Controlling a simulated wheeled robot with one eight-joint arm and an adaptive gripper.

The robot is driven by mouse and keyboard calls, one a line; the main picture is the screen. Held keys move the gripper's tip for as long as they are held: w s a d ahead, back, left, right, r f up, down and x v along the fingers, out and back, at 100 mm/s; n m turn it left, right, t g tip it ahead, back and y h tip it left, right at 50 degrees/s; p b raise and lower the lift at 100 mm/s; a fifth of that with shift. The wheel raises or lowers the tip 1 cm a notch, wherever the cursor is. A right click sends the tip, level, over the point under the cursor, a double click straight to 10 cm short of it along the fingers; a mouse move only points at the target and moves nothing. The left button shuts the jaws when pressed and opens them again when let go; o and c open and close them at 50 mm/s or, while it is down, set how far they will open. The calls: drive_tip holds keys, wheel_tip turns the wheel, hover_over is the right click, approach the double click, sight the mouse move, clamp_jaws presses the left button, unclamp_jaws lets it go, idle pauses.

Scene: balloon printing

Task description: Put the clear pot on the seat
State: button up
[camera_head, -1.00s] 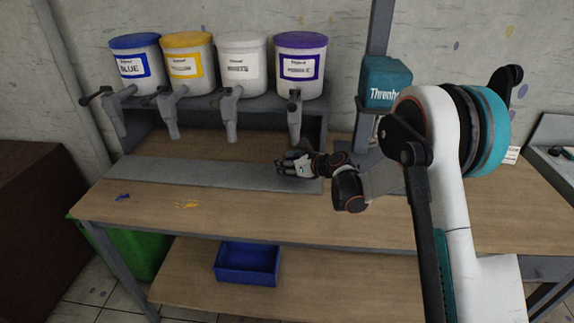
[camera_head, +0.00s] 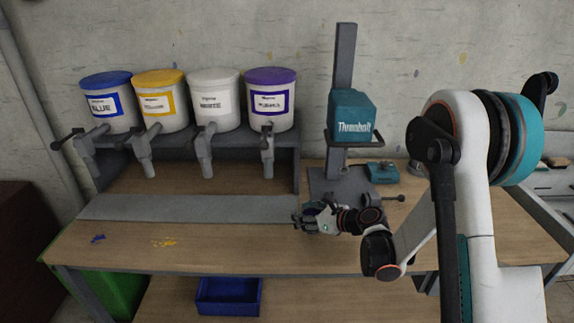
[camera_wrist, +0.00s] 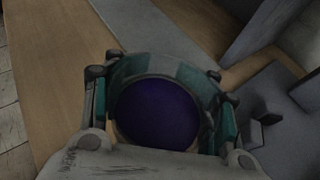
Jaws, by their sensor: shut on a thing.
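My gripper (camera_head: 312,219) is low over the wooden bench, in front of the teal machine. In the wrist view its teal-padded fingers (camera_wrist: 160,75) are shut around a round pot. The pot shows from above with dark purple contents (camera_wrist: 157,112) inside its rim. In the head view the pot is mostly hidden by the fingers, so its clear wall is hard to make out. The machine marked Threnbolt (camera_head: 352,116) stands on a grey base (camera_head: 325,182) just behind and right of my gripper. I cannot tell for sure which part is the seat.
Several paint tubs with taps stand on a grey rack at the left; the purple-lidded tub (camera_head: 270,100) is nearest the machine. A grey strip (camera_head: 190,208) runs along the bench below them. A black handle (camera_head: 393,199) sticks out right of the base. Paint smears (camera_head: 165,242) mark the bench.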

drive_tip(key=s+d+r+m+t+h, duration=0.3)
drive_tip(key=s+d+r+m+h, duration=0.3)
drive_tip(key=d+r, duration=0.6)
drive_tip(key=s+r, duration=0.1)
drive_tip(key=s, duration=0.1)
drive_tip(key=shift+s+d+r+t, duration=0.35)
drive_tip(key=shift+t, duration=0.05)
drive_tip(key=shift+d, duration=0.15)
